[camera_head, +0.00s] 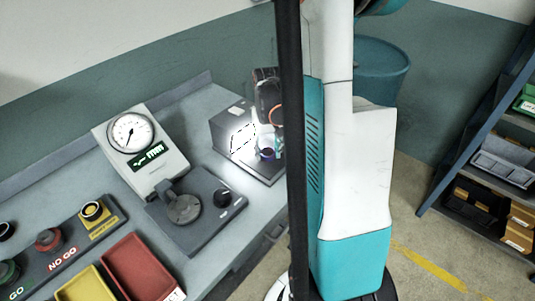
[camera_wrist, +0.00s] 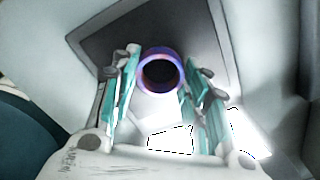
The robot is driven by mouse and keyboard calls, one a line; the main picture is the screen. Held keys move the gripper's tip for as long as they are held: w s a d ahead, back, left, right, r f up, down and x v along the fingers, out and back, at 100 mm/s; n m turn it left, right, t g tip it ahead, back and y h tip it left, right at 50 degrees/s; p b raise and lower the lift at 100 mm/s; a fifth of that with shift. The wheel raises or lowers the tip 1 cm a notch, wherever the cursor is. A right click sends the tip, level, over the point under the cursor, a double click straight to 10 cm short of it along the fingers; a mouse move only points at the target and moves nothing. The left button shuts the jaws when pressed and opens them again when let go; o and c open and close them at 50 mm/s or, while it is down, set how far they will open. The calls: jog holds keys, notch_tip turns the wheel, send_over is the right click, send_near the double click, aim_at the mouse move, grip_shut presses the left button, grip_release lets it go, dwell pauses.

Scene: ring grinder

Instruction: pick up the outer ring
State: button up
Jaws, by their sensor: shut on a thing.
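The outer ring (camera_wrist: 160,53) is a purple-blue ring with a dark hole, seen between my two fingertips in the wrist view. It also shows as a small purple spot in the head view (camera_head: 267,154). My gripper (camera_wrist: 162,70) is shut on the ring, with a teal-lined finger on each side of it. In the head view my gripper (camera_head: 272,144) is at the grey machine (camera_head: 230,128) on the bench, over its dark base plate. A bright glare hides part of the machine. I cannot tell whether the ring touches the plate.
A dial gauge unit (camera_head: 168,165) and a dark fixture plate (camera_head: 190,235) stand left of the machine on the bench. A red tray (camera_head: 140,268), a yellow tray (camera_head: 88,285) and a GO/NO GO panel (camera_head: 75,240) are at front left. A shelf rack (camera_head: 470,140) stands at right.

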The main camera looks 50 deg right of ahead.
notch_tip(320, 180, up, 20)
jog(key=p, duration=0.6)
